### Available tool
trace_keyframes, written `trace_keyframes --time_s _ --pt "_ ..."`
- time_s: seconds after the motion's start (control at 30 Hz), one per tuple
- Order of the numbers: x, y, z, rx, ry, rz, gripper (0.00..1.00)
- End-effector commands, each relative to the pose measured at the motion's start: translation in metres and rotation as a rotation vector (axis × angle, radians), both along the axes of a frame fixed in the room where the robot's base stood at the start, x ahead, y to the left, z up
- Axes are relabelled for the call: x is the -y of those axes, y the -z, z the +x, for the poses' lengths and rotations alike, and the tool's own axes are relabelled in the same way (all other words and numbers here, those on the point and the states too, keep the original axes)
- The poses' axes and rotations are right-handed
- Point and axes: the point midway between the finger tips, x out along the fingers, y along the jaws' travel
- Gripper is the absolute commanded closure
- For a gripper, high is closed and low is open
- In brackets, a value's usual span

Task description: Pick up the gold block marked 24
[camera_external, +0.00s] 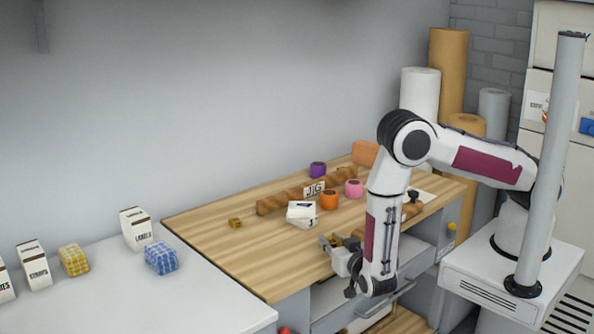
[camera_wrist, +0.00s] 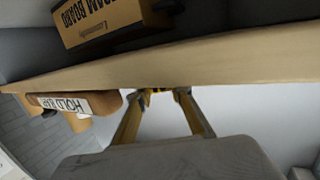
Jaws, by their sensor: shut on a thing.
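My gripper (camera_external: 331,243) is at the front edge of the wooden bench, low beside my forearm. In the wrist view its two fingers (camera_wrist: 160,93) close in on a small gold block (camera_wrist: 154,91), of which only a thin part shows between the tips. No number can be read on it. Another small gold block (camera_external: 235,222) lies on the bench toward the left, apart from the gripper; its marking is too small to read. A gold-coloured piece (camera_external: 358,233) shows partly behind my arm.
The wooden bench (camera_external: 220,250) holds an orange roll (camera_external: 329,199), a pink roll (camera_external: 354,189), a purple roll (camera_external: 318,169), a white box (camera_external: 301,214) and a long brown bar with a sign. The bench's left front is clear. A white counter (camera_external: 195,300) adjoins it.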

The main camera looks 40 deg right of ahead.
Motion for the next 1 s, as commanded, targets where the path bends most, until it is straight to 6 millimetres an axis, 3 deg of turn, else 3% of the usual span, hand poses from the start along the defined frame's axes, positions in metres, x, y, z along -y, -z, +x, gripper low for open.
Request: trace_keyframes --time_s 0.27,1.0 --pt "0.000 -0.018 0.000 0.002 0.000 0.001 1.00" --pt "0.000 -0.092 0.000 0.001 0.000 0.002 1.00"
